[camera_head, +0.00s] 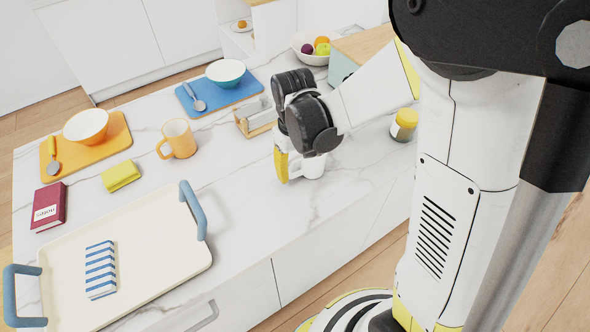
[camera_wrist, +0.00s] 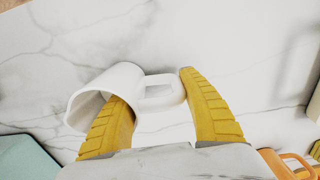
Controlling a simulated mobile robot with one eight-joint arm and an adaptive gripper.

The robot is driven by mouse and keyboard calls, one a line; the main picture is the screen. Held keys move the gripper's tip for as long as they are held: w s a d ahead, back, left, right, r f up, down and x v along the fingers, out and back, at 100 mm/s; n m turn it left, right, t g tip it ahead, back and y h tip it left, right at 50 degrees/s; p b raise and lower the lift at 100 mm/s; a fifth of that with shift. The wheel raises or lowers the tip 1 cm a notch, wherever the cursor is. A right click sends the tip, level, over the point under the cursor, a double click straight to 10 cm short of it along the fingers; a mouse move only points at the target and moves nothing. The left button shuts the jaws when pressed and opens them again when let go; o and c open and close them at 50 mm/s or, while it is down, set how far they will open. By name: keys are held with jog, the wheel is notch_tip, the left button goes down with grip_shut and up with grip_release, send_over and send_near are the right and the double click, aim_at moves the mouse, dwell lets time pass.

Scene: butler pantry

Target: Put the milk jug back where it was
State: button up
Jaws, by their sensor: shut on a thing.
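The white milk jug (camera_head: 313,167) is at the counter's right part in the head view, partly hidden by my gripper (camera_head: 290,168). In the wrist view the jug (camera_wrist: 120,76) has its open mouth to the lower left and its handle to the right. My gripper (camera_wrist: 153,88) is shut on the jug: one yellow finger reaches into the mouth, the other is at the outer side of the handle. I cannot tell whether the jug's base touches the marble.
An orange mug (camera_head: 180,139), a small holder (camera_head: 255,117) and a yellow-lidded jar (camera_head: 404,124) stand around it. A tray (camera_head: 150,235) with blue handles lies at the front left. Bare marble (camera_head: 255,195) lies between tray and jug.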

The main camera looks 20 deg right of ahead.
jog(key=shift+r, duration=0.1)
jog(key=o, duration=1.4)
notch_tip(320, 180, up, 12)
jog(key=p, duration=0.4)
jog(key=shift+s, duration=0.1)
jog(key=s+d+r+m+t, duration=0.1)
jog(key=s+r+t, duration=0.1)
jog(key=s, duration=0.1)
jog(key=s+d+r+m+t, duration=0.1)
jog(key=s+d+r+t, duration=0.1)
jog(key=s+r, duration=0.1)
jog(key=s+d+r+m+t, duration=0.1)
jog(key=s+d+r+t, duration=0.1)
jog(key=s, duration=0.3)
jog(key=shift+d+r+m+t, duration=0.15)
jog(key=shift+r+m+t, duration=0.15)
jog(key=shift+r+t, duration=0.35)
